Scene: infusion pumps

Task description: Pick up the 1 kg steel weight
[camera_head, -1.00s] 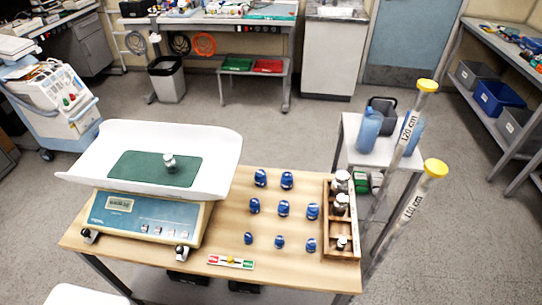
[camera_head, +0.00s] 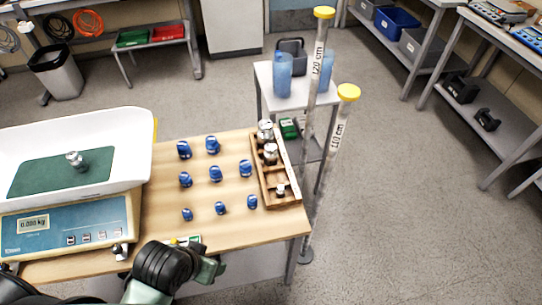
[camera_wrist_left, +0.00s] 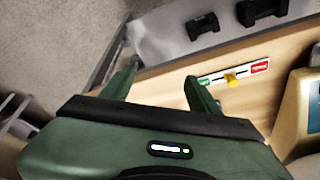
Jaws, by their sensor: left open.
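Steel weights (camera_head: 270,153) stand in a wooden rack (camera_head: 288,201) at the table's right end. Another steel weight (camera_head: 75,159) stands on the green mat of the scale's white pan. I cannot read which one is 1 kg. My left gripper (camera_head: 214,268) is at the table's front edge, below the rack and apart from every steel weight. In the left wrist view its two fingers (camera_wrist_left: 162,88) are spread with nothing between them, over the table edge. My right gripper is not in view.
Several blue weights (camera_head: 215,173) stand on the wooden table (camera_head: 160,221) between scale (camera_head: 75,224) and rack. A coloured card (camera_wrist_left: 232,76) lies near the front edge. Two tall tubes with yellow caps (camera_head: 348,92) rise just right of the rack.

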